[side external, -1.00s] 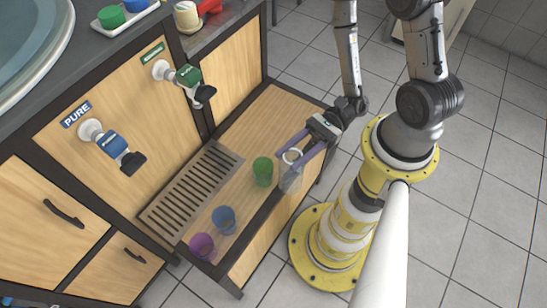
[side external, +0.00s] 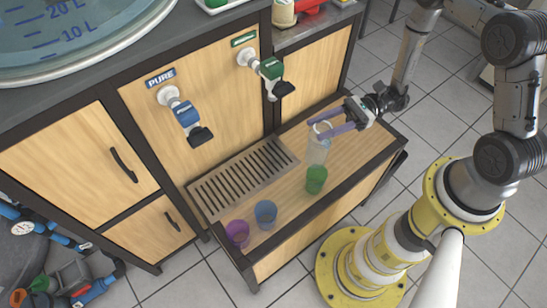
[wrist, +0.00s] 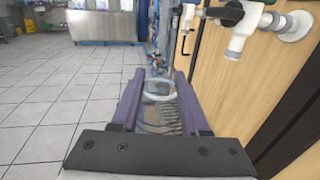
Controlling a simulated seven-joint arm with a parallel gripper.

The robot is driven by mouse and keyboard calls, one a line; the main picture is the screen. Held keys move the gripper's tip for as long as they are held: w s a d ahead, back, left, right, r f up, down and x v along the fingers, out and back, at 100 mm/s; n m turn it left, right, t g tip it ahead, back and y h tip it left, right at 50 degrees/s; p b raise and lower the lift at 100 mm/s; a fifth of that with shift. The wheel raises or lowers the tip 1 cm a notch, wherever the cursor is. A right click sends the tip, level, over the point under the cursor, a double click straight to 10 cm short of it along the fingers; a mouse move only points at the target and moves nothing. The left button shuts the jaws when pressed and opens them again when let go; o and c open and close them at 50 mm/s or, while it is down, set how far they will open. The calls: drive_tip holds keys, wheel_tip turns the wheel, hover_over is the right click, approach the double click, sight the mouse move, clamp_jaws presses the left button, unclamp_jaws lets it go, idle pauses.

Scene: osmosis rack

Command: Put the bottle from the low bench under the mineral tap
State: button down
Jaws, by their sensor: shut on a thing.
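The clear bottle (side external: 318,151) is upright between the purple fingers of my gripper (side external: 318,129), which is shut on it near its top. It is over the low bench (side external: 350,160), just behind the green cup; I cannot tell whether its base touches the bench. In the wrist view the bottle's pale rim (wrist: 158,97) shows between the fingers of my gripper (wrist: 159,76). The mineral tap (side external: 271,70), with a green body and black handle, is on the cabinet front, up and left of the bottle. It appears partly at the top of the wrist view.
The green cup (side external: 316,180) stands close in front of the bottle. A blue cup (side external: 266,213) and a purple cup (side external: 238,233) stand at the bench's left end. A slotted drain grate (side external: 240,182) lies below the taps. The blue pure tap (side external: 184,110) is further left.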

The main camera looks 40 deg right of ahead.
drive_tip(key=w+a+f, duration=0.5)
drive_tip(key=w+f, duration=0.8)
drive_tip(key=shift+f, duration=0.2)
drive_tip(key=shift+c, duration=2)
unclamp_jaws()
drive_tip(key=shift+r, duration=0.15)
